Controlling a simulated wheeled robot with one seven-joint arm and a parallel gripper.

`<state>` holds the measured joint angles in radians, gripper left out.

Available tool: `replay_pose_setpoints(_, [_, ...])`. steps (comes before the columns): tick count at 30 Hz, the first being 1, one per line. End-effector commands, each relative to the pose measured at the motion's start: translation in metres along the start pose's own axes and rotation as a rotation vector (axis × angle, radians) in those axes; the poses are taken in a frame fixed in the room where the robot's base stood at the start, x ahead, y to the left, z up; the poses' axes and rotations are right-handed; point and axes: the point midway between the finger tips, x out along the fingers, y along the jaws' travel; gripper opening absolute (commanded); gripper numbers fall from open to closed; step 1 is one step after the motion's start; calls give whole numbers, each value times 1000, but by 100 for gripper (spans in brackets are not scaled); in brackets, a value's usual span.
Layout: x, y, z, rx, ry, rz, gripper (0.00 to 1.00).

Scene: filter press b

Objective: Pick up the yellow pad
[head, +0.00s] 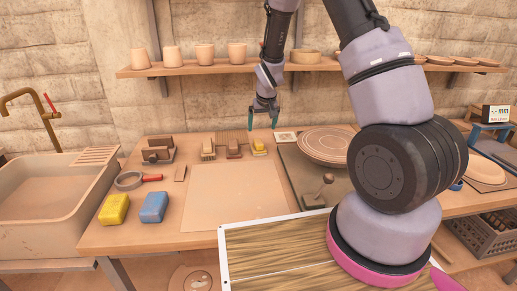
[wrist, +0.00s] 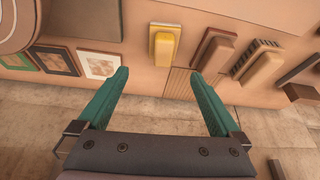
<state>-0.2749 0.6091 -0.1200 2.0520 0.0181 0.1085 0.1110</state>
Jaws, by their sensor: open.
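A small yellow pad (head: 259,146) with a pale edge lies near the back of the wooden worktable, beside a reddish-brown block. In the wrist view the yellow pad (wrist: 164,46) lies just beyond my fingertips, roughly centred between them. My gripper (head: 263,121) hangs above the table's back, over the yellow pad's area, with its green fingers apart. In the wrist view my gripper (wrist: 159,76) is open, with nothing between its fingers. A larger yellow sponge-like block (head: 114,209) lies at the table's front left.
A reddish-brown block (wrist: 213,48) and a tan block (wrist: 262,66) are close beside the yellow pad. Framed cards (wrist: 99,64) lie on its other side. A blue block (head: 154,207) is at front left. A shelf (head: 225,67) with cups runs above; a pale board (head: 235,195) lies bare mid-table.

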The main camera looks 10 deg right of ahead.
Motion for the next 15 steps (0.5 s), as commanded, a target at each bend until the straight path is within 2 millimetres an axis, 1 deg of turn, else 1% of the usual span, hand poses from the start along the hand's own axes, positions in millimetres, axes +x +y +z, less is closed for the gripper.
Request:
replay_pose_setpoints(10, [51, -2, 3, -10, -5, 3, 100])
replay_pose_setpoints(15, [65, -2, 2, -9, -3, 2, 100])
